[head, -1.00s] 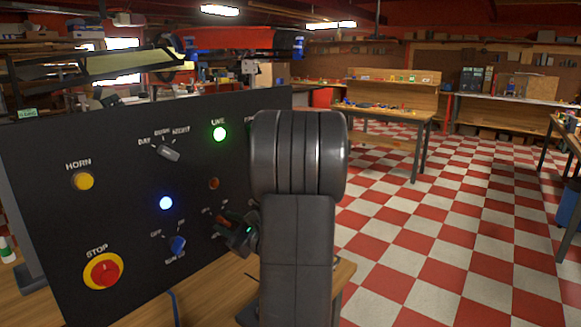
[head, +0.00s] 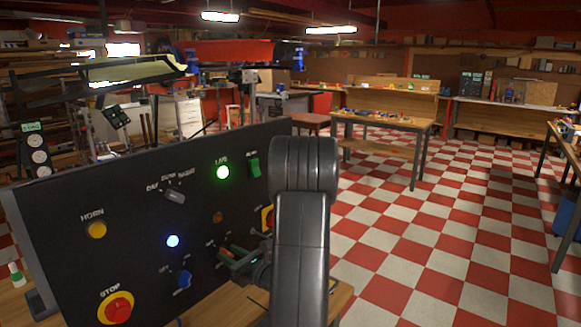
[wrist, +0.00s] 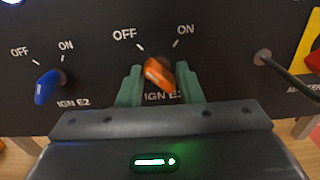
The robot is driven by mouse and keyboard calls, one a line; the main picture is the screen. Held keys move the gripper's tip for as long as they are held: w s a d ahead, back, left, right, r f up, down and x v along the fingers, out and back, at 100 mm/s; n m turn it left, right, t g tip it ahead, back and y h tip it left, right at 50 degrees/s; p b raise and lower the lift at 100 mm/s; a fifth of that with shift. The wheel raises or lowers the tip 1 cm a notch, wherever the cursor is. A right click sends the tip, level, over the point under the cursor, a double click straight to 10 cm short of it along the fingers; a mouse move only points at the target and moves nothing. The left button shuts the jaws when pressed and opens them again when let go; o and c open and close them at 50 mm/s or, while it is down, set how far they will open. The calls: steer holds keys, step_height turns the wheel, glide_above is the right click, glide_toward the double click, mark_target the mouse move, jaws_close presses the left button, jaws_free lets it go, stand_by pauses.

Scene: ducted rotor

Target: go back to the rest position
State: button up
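My gripper (wrist: 160,88) is at the lower part of the black control panel (head: 120,220). Its two green fingers stand apart on either side of the orange IGN knob (wrist: 158,74) in the wrist view, and I read them as open. The orange knob is tilted, its top leaning towards OFF. In the head view my gripper (head: 240,258) is small and partly hidden by my own arm, so its contact with the knob cannot be told there.
A blue IGN E2 knob (wrist: 46,87) is left of the gripper, and a cable plugs into the panel (wrist: 262,57) on the right. The red STOP button (head: 117,307) is lower left. Checkered floor (head: 430,230) is open at right.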

steer(key=b+v, duration=0.1)
steer(key=v, duration=0.8)
steer(key=shift+m+b, duration=0.4)
steer(key=shift+s, duration=0.1)
